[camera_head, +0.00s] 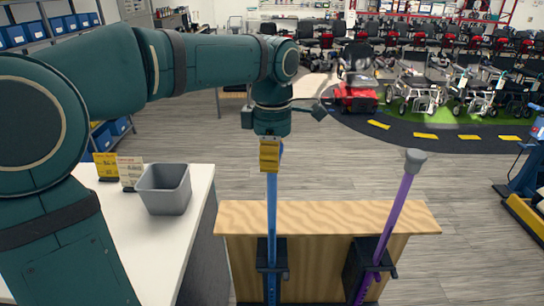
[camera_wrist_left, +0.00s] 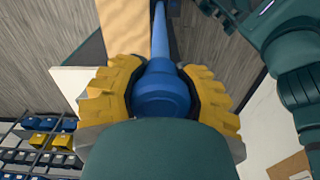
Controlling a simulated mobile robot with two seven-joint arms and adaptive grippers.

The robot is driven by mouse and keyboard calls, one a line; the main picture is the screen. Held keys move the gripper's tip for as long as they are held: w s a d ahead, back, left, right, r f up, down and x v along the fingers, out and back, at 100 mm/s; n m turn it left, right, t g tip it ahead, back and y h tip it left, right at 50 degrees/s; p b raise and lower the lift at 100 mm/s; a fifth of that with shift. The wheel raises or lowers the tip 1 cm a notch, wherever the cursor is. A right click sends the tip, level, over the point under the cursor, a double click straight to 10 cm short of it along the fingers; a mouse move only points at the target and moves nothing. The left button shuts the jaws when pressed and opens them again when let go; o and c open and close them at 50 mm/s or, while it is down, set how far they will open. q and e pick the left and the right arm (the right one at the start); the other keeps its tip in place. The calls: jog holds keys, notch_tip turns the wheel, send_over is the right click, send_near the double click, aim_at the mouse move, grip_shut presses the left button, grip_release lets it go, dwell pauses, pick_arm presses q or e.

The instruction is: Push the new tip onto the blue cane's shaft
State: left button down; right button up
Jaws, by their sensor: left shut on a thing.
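The blue cane's shaft (camera_head: 271,205) stands upright in a black clamp (camera_head: 271,255) on the wooden stand. My left gripper (camera_head: 270,153) is above the stand, pointing down at the shaft's upper end. In the left wrist view its yellow fingers (camera_wrist_left: 160,95) are shut on a wide blue tip (camera_wrist_left: 163,92). The shaft also shows there (camera_wrist_left: 159,35), running away in line with the tip. The tip and shaft look joined or nearly so; how deep the shaft sits inside is hidden. My right gripper is out of view.
A purple cane (camera_head: 394,215) with a grey tip (camera_head: 415,160) leans in a second clamp on the wooden stand (camera_head: 330,216). A grey bin (camera_head: 164,188) and yellow and white cards (camera_head: 107,166) stand on the white table (camera_head: 190,225) at left. Scooters stand far behind.

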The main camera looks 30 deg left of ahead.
pick_arm(q)
jog(key=shift+f+b, duration=0.55)
jog(key=shift+f, duration=0.35)
dwell(0.7)
grip_release()
dwell(0.3)
jog(key=shift+r+p, duration=3.2)
jog(key=shift+r, duration=0.3)
jog(key=shift+r+p, duration=0.4)
jog(key=shift+r, duration=0.65)
